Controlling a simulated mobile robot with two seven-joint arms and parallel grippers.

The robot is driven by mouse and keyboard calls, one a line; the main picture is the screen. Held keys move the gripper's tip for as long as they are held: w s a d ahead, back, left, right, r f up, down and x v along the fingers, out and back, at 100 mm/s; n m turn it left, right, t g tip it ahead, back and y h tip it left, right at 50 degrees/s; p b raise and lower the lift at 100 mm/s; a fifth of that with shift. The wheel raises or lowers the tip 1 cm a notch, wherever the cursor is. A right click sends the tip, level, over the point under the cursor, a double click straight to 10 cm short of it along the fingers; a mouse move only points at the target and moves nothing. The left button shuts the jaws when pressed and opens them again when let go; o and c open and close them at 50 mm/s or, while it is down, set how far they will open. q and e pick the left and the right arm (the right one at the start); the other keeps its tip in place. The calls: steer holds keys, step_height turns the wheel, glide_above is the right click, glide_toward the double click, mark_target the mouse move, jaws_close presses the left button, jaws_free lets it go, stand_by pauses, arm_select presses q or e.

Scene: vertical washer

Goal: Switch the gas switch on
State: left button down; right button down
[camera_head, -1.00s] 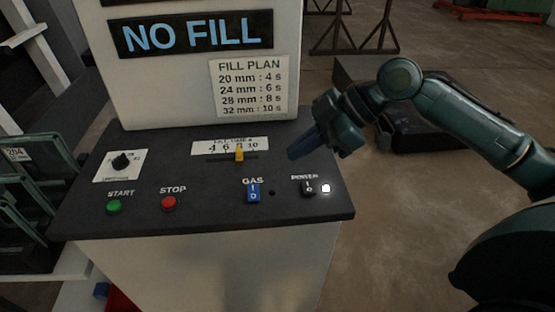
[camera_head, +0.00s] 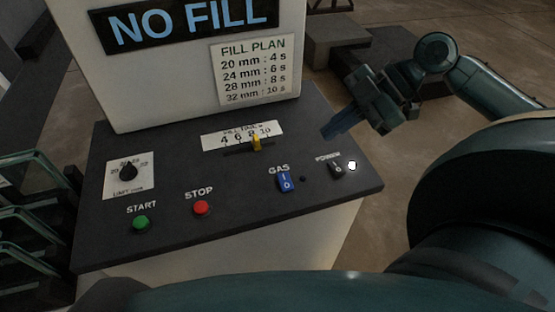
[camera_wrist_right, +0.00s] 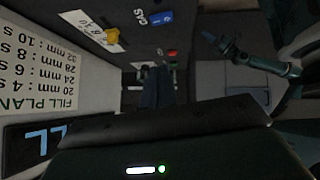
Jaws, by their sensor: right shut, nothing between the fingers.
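The gas switch (camera_head: 286,181) is a blue rocker marked I and O, under the word GAS on the sloping black panel. A small dark lamp (camera_head: 303,179) sits just right of it. The blue switch also shows at the top of the right wrist view (camera_wrist_right: 161,17). My right gripper (camera_head: 326,131) is shut and empty, above the panel's right part, up and right of the gas switch and apart from it. Its fingers show in the right wrist view (camera_wrist_right: 158,80). An arm with what looks like my left gripper (camera_wrist_right: 212,38) shows there; its jaws are too small to tell.
The black power switch (camera_head: 336,169) and its lit white lamp (camera_head: 352,165) are right of the gas switch. Red stop (camera_head: 202,208) and green start (camera_head: 141,223) buttons, a dial (camera_head: 129,171) and a yellow slider (camera_head: 256,143) are to the left. The NO FILL cabinet (camera_head: 190,70) rises behind.

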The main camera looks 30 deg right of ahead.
arm_select(q)
steer(key=shift+w, duration=0.1)
arm_select(e)
steer(key=shift+s+d, duration=0.1)
stand_by(0.3)
steer(key=b, duration=0.1)
glide_toward(279, 178)
steer(key=shift+w+a+r, duration=0.1)
steer(key=shift+a+r, duration=0.25)
steer(key=shift+a, duration=0.2)
steer(key=shift+w+a+r, duration=0.1)
steer(key=shift+a+r, duration=0.25)
steer(key=shift+a, duration=0.25)
steer(key=shift+w+a+f+b, duration=0.2)
steer(key=shift+a+f+b, duration=0.2)
steer(key=shift+b, duration=0.55)
steer(key=shift+w+a+f+b, duration=0.2)
steer(key=shift+a+f+b, duration=0.3)
steer(key=shift+b, duration=0.35)
steer(key=f, duration=0.3)
steer(key=shift+w+d, duration=0.15)
steer(key=shift+w, duration=0.1)
steer(key=shift+f, duration=0.3)
arm_select(q)
steer(key=shift+w+d+f+t+h, duration=0.3)
steer(key=shift+d+f+t, duration=0.15)
steer(key=shift+d, duration=0.2)
